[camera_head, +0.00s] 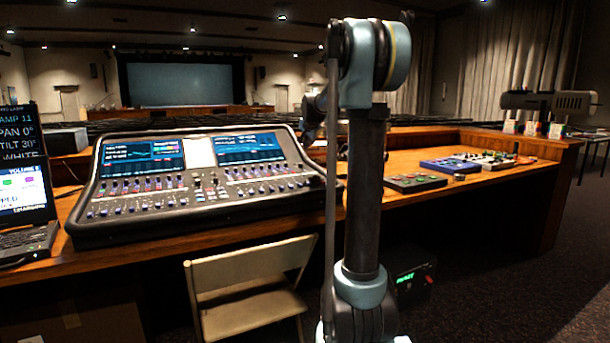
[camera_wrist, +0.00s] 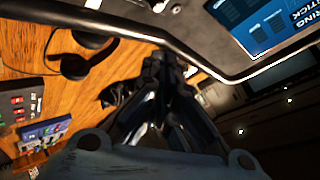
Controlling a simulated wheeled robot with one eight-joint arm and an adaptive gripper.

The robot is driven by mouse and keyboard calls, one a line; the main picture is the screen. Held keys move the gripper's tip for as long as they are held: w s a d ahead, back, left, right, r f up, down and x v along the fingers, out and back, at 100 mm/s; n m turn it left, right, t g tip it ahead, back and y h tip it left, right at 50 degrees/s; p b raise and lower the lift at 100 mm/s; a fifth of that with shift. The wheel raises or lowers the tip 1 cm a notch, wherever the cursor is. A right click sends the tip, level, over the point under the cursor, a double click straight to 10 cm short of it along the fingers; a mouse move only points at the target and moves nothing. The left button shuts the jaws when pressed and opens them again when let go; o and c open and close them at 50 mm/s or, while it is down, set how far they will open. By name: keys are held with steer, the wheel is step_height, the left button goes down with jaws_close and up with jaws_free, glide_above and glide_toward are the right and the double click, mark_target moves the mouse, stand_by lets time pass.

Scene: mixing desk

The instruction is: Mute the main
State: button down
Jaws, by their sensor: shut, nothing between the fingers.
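The mixing desk (camera_head: 200,183) stands on the wooden counter at left centre in the head view, with lit screens on top and rows of faders and small buttons below. The main's mute button cannot be told apart from the others at this size. In the wrist view, the desk's rounded dark edge (camera_wrist: 215,82) and part of a blue screen (camera_wrist: 262,28) show at upper right. My gripper (camera_wrist: 163,68) is shut and empty, near that edge; I cannot tell whether it touches. In the head view my arm stands right of the desk, and the fingers cannot be made out.
Headphones (camera_wrist: 93,42) lie on the counter (camera_wrist: 130,65). A laptop (camera_head: 22,195) stands left of the desk. A dark pedal box (camera_head: 415,182) and a blue box (camera_head: 450,165) lie on the right. A folding chair (camera_head: 250,280) stands in front.

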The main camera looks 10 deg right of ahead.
steer(key=shift+w+a+f, duration=0.1)
steer(key=shift+w+f, duration=0.1)
steer(key=shift+f, duration=2)
steer(key=shift+w+a+f, duration=0.1)
steer(key=shift+w+f, duration=0.1)
steer(key=shift+f, duration=2)
steer(key=shift+f, duration=0.35)
steer(key=shift+f, duration=0.3)
steer(key=shift+r, duration=0.75)
steer(key=shift+s+d+r, duration=0.1)
steer(key=shift+s+r, duration=0.05)
steer(key=shift+r, duration=1.1)
steer(key=shift+s+r, duration=0.15)
steer(key=shift+r, duration=1.1)
